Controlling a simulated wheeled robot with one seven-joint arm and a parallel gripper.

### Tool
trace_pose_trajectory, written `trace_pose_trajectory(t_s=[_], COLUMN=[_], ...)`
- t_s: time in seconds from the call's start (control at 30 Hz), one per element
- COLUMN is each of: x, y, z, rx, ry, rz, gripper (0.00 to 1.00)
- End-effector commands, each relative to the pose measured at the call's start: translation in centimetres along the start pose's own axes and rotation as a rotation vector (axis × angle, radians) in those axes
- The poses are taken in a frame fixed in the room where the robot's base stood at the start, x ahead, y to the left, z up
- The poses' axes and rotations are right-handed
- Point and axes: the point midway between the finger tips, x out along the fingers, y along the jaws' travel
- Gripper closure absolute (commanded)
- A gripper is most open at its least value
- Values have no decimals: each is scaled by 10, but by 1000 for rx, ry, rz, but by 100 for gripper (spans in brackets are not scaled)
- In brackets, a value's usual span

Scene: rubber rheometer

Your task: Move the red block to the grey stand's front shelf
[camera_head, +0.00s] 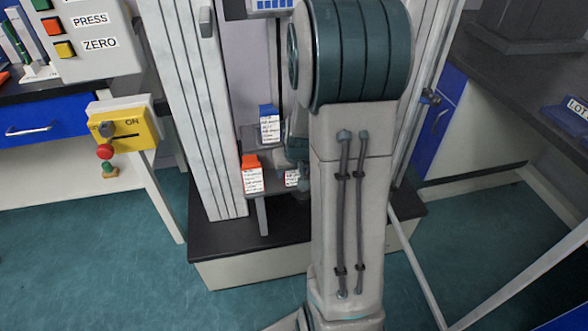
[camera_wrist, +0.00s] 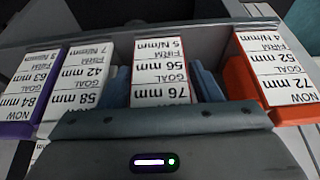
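A red-edged block with a white label (camera_wrist: 162,72), reading 76 mm, 56 mm and 5 N/mm, stands in the middle of the wrist view. The blue-grey fingers of my gripper (camera_wrist: 162,88) lie one on each side of it, very close; I cannot tell whether they press on it. In the head view my arm hides the gripper and most of this block. The grey stand (camera_head: 262,202) rises from the machine's dark base. Its lower shelf holds an orange block (camera_head: 253,178) at the left. A blue block (camera_head: 268,125) stands higher and farther back.
In the wrist view the orange block (camera_wrist: 275,72) is at the right; a purple block (camera_wrist: 32,90) and another labelled block (camera_wrist: 80,78) are at the left. Machine columns (camera_head: 195,100) flank the stand. A yellow switch box (camera_head: 128,130) is at the left.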

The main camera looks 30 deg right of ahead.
Motion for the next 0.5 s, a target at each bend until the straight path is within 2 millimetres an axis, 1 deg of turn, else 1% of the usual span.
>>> trace_pose_trajectory(t_s=[0.17, 0.27, 0.37, 0.5], x=[-3, -12, -30, -60], y=[0, 0, 0, 0], z=[-1, -2, -3, -4], rx=[0, 0, -1, -2], ry=[0, 2, 3, 4], rz=[0, 0, 0, 0], gripper=[42, 42, 42, 42])
